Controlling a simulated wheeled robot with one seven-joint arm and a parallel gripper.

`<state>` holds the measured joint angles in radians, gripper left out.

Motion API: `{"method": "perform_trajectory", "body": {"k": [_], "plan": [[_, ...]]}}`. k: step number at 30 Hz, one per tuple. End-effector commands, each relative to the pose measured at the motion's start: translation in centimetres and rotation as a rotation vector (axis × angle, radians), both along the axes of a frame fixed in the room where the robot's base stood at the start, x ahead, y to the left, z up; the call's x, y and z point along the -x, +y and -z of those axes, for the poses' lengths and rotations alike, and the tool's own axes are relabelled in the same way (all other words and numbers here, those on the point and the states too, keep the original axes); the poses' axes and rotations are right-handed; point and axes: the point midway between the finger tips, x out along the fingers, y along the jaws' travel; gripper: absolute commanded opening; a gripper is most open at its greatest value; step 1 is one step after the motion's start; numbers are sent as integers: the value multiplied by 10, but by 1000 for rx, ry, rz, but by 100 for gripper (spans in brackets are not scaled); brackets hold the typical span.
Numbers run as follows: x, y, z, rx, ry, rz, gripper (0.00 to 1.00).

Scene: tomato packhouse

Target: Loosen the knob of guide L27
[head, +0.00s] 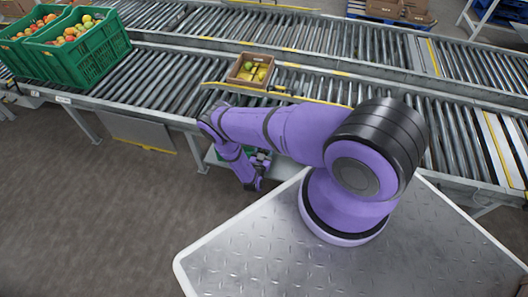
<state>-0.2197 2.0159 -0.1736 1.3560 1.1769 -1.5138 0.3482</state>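Yellow guide rails run along the roller conveyor: a near one (308,98) passes in front of a cardboard box, and a far one (312,69) lies behind it. I cannot read any L27 label, so I cannot tell which guide it is. No knob can be made out; it may be hidden under the conveyor's edge or behind my arm. My gripper (262,158) is small and dark at the end of my folded purple arm. It is beside the conveyor's near side, below the roller level. Its fingers are too small to tell whether they are open or shut.
The open cardboard box (233,78) with yellow and green produce stands on the rollers. Green crates (88,62) of tomatoes stand at the left end. A grey panel (140,130) hangs under the conveyor's near edge. The brown floor (90,220) at the left is clear.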

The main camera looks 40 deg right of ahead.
Motion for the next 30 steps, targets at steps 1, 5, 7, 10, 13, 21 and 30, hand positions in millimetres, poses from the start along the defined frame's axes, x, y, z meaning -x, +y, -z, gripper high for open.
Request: {"method": "perform_trajectory", "body": {"k": [1, 5, 7, 10, 13, 21, 30], "plan": [[1, 1, 1, 9, 16, 0, 37], [1, 1, 1, 30, 43, 0, 37], [1, 1, 1, 36, 51, 0, 37], [1, 1, 1, 41, 58, 0, 37], [1, 1, 1, 43, 60, 0, 37], [1, 1, 1, 42, 60, 0, 37], [1, 1, 1, 43, 58, 0, 82]]}}
